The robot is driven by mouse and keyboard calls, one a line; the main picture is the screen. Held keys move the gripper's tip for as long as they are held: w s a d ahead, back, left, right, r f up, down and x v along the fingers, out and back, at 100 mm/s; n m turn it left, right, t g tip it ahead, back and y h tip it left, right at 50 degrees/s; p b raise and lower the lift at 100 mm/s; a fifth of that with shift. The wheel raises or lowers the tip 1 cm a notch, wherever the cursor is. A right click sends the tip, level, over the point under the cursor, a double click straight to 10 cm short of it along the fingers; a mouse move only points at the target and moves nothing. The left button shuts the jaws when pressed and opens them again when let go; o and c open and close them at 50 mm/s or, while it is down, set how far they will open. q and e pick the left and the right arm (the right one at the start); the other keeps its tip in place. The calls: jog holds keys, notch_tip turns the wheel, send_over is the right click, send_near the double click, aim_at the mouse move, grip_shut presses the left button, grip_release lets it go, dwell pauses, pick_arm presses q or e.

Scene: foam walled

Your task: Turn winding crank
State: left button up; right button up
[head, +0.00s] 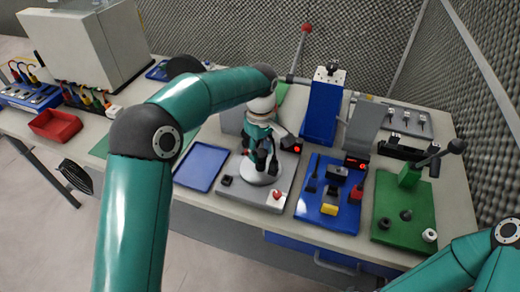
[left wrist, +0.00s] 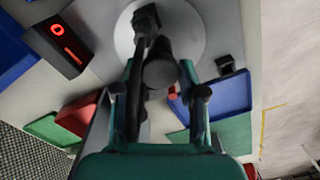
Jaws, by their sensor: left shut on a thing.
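The winding crank stands on a grey base plate (head: 244,193). Its pale round disc (head: 262,178) shows below my left gripper (head: 262,158). In the left wrist view the pale disc (left wrist: 190,35) lies beyond the fingers, with a dark crank arm (left wrist: 146,20) over it. A dark round crank handle (left wrist: 160,68) sits between the two fingers of my left gripper (left wrist: 159,72), which is shut on it. In the head view the fingers hide most of the handle and crank arm. My right gripper is outside both views; only part of that arm shows at lower right.
A small box with a red display (head: 293,146) stands behind the disc; a red button (head: 277,195) is at the front. A blue tray (head: 201,167) lies left. A blue plate (head: 317,212) and a green plate with a lever (head: 400,240) lie right. A blue upright stand (head: 321,113) rises behind.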

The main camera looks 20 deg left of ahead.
aim_at(261, 152)
pick_arm(q)
jog(key=o, duration=1.1)
jog(key=shift+o, duration=0.2)
jog(key=shift+r, duration=0.1)
notch_tip(261, 152, up, 12)
jog(key=shift+f, duration=0.2)
